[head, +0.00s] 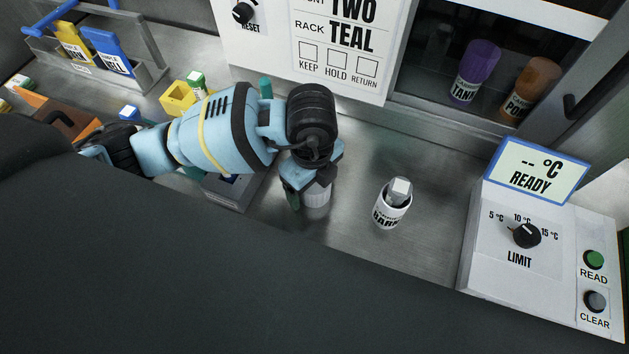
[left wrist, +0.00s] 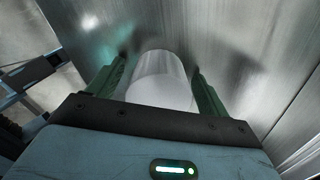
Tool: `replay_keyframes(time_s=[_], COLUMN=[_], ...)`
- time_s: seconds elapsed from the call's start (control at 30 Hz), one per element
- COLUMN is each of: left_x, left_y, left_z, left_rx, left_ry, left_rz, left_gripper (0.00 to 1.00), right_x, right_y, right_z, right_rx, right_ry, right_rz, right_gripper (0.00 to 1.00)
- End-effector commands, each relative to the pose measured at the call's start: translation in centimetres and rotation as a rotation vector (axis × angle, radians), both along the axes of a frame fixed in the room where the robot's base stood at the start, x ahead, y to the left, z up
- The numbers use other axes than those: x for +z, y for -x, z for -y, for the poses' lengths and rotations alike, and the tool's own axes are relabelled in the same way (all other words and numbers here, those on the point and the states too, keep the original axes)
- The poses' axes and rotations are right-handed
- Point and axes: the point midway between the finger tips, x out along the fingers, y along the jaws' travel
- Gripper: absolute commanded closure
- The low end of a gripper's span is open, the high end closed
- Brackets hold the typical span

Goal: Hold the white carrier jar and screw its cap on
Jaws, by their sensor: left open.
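The white carrier jar (head: 390,212), with black lettering, stands upright and open on the steel bench in the head view. A grey-capped vial (head: 400,190) stands inside it and rises above its rim. Left of the jar, a pale grey cylinder that looks like the cap (head: 317,196) sits low at the bench, partly hidden by my gripper. My left gripper (head: 306,190) is open around it. In the left wrist view, the pale cylinder (left wrist: 162,85) lies between the two green fingers of the gripper (left wrist: 158,88), with a gap showing. My right gripper is not in view.
A reader box (head: 470,240) with a dial and buttons stands to the right. Behind are a printed panel (head: 345,45) and a cabinet with purple (head: 475,70) and orange (head: 532,85) jars. A yellow block (head: 178,99) is at left. Bench around the jar is clear.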

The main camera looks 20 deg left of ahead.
Motion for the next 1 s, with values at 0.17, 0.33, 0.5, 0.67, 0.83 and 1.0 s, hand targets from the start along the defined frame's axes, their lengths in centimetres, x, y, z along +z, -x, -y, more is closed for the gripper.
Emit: replay_keyframes(time_s=[0.17, 0.33, 0.5, 0.67, 0.83, 1.0], left_x=[0.04, 0.04, 0.05, 0.06, 0.06, 0.46], left_y=[0.00, 0.01, 0.01, 0.01, 0.01, 0.00], left_z=[-0.02, -0.02, -0.03, -0.02, -0.01, -0.01], left_rx=[0.000, 0.000, 0.000, 0.000, 0.000, 0.000], left_ry=[0.000, 0.000, 0.000, 0.000, 0.000, -0.001], left_rz=[0.000, 0.000, 0.000, 0.000, 0.000, 0.000], left_gripper=[0.21, 0.35, 0.58, 0.65, 0.65, 0.65], right_x=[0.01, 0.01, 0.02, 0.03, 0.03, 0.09], right_y=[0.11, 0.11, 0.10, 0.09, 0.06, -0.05], right_z=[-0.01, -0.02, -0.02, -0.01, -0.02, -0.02], right_rx=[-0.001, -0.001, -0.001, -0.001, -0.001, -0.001], right_ry=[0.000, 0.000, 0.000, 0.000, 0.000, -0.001], right_rz=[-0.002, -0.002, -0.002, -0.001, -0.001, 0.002], right_gripper=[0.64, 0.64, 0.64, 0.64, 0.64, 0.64])
